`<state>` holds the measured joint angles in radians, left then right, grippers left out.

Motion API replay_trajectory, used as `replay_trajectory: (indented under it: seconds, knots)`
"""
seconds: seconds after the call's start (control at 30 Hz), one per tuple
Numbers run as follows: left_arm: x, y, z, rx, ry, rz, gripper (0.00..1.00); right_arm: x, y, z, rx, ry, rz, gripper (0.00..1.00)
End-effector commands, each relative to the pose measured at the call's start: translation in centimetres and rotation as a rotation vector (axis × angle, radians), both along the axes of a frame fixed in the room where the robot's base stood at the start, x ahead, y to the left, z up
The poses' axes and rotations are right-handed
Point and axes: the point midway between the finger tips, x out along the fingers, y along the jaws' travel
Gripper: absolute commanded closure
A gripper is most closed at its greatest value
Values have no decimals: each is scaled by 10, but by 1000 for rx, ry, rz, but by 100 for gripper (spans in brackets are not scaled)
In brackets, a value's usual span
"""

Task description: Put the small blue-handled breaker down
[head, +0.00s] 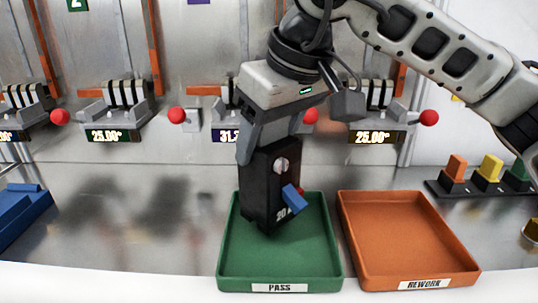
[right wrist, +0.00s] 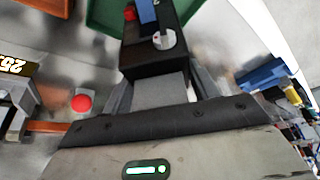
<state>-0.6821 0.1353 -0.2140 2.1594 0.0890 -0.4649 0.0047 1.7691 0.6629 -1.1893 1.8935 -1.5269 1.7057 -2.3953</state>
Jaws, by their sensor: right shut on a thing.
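The small black breaker (head: 259,188) with a blue handle (head: 293,199) hangs upright, slightly tilted, from my right gripper (head: 270,145). The gripper is shut on its upper end. In the head view the breaker's lower end is over the green PASS tray (head: 235,274); I cannot tell whether it touches the tray floor. In the right wrist view the breaker (right wrist: 155,58) sits between the fingers, and part of the green tray (right wrist: 102,14) shows beyond it. My left gripper is not in view.
An orange REWORK tray (head: 408,240), empty, stands right of the green tray. Test stations with red knobs (head: 429,117) and displays line the back. A blue object (head: 20,218) lies at the left. A dark rack (head: 480,189) with coloured blocks stands at the right.

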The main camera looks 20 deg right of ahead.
Motion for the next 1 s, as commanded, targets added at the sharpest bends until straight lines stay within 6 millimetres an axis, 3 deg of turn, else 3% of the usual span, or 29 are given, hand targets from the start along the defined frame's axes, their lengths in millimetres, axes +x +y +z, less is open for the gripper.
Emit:
replay_trajectory:
  seconds: [0.2,0.6,0.63,0.67,0.7,1.0]
  knots:
    - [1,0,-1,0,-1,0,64,1,-1,-29,3,-3,-2,100]
    - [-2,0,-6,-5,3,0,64,1,-1,-35,3,-4,-3,100]
    - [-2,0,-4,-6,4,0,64,1,-1,-35,1,-1,-2,32]
    - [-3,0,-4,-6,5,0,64,1,-1,-35,1,-1,-2,24]
    - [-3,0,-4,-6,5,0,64,1,-1,-35,1,-1,-2,19]
    - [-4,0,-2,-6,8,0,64,1,-1,-32,1,-1,-2,19]
